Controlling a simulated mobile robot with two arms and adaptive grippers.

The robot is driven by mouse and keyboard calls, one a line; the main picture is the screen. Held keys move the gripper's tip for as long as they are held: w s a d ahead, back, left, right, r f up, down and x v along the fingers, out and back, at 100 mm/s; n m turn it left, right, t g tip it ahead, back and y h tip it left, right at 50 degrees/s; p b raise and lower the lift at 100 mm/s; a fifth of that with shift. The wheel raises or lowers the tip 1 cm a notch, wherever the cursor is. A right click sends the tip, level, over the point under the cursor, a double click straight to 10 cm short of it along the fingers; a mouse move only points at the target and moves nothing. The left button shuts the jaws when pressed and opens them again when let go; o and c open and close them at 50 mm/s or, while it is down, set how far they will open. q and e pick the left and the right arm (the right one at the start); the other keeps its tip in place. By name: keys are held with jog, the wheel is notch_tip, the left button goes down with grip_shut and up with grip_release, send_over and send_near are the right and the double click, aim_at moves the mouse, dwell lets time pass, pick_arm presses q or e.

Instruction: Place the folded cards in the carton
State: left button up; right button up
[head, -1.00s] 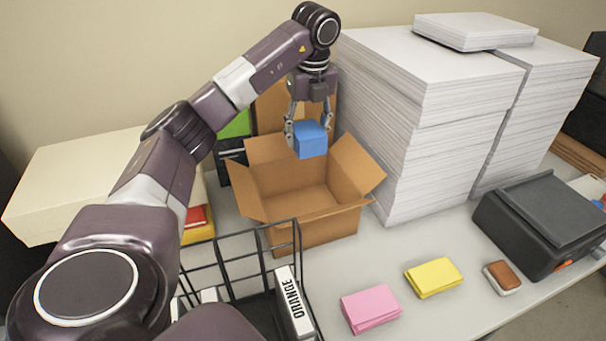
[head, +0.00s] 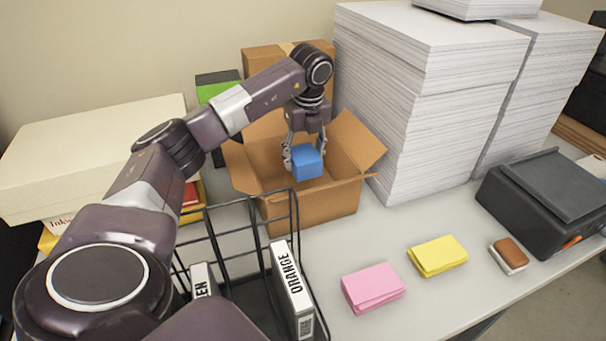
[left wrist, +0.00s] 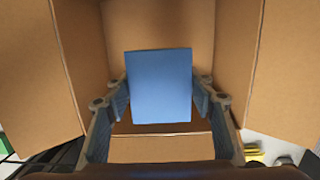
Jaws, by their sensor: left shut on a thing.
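My left gripper (head: 304,158) is shut on a blue block-like thing (head: 307,163), perhaps folded blue cards, and holds it inside the mouth of the open carton (head: 312,209). In the left wrist view the blue thing (left wrist: 160,87) sits between both fingers, with the carton's brown walls (left wrist: 160,24) around it. The carton's flaps are spread outward. Pink folded cards (head: 373,288) and yellow folded cards (head: 438,256) lie on the table, to the right in front of the carton. The carton's floor is mostly hidden. My right gripper is not in view.
A tall white paper stack (head: 420,110) stands close to the carton's right. A brown-and-white eraser-like thing (head: 508,255) and a black machine (head: 545,205) lie to the right.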

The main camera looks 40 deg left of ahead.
pick_arm(q)
notch_tip(320, 180, down, 12)
jog(key=p, duration=0.3)
jog(key=shift+f, duration=0.4)
jog(key=shift+f, duration=0.2)
jog(key=o, duration=1.4)
jog(key=shift+r, duration=0.1)
